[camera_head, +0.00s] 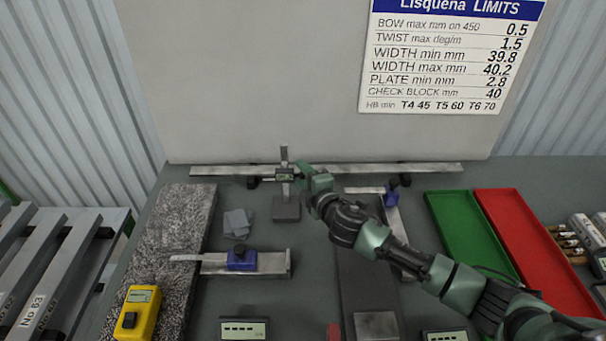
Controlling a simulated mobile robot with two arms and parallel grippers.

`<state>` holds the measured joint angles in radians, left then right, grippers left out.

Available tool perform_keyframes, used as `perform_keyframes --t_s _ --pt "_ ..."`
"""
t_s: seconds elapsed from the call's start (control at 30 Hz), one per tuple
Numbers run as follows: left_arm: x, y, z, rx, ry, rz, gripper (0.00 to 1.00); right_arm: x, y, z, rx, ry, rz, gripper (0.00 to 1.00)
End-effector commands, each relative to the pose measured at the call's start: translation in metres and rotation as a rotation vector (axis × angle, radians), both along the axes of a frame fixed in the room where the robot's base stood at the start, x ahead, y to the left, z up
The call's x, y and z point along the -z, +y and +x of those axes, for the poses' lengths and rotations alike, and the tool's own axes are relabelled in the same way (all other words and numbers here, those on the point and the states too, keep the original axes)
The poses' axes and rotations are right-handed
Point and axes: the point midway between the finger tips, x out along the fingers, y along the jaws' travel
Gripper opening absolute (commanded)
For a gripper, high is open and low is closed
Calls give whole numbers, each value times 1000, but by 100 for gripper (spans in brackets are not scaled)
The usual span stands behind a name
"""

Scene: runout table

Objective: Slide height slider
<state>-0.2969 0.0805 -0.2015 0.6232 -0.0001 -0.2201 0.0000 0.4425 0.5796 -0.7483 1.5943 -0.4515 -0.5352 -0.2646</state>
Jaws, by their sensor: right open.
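A height gauge stands upright at the back middle of the table, with a grey column (284,154) and a block base (286,211). Its slider (285,175) carries a small display and sits partway up the column. My right gripper (300,173), green and dark, reaches in from the right and is open just right of the slider. I cannot tell whether its fingers touch the slider. My left gripper is not in view.
A long metal bar (400,169) lies behind the gauge. Grey plates (237,222) and a blue-clamped tool (242,260) lie in front left. A yellow meter (138,310) is at front left. Green (465,232) and red (522,240) trays stand on the right.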

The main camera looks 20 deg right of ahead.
Motion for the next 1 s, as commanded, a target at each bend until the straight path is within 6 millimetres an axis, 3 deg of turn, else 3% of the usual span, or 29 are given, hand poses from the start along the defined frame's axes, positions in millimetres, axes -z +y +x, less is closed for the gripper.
perform_keyframes --t_s 0.2,0.33,0.37,1.0 --pt "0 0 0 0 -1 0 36 0 0 0 0 0 0 38" --pt "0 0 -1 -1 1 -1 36 0 0 0 0 0 0 2" --pt "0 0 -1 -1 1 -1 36 0 0 0 0 0 0 0" --pt "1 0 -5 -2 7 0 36 0 0 0 0 0 0 0"
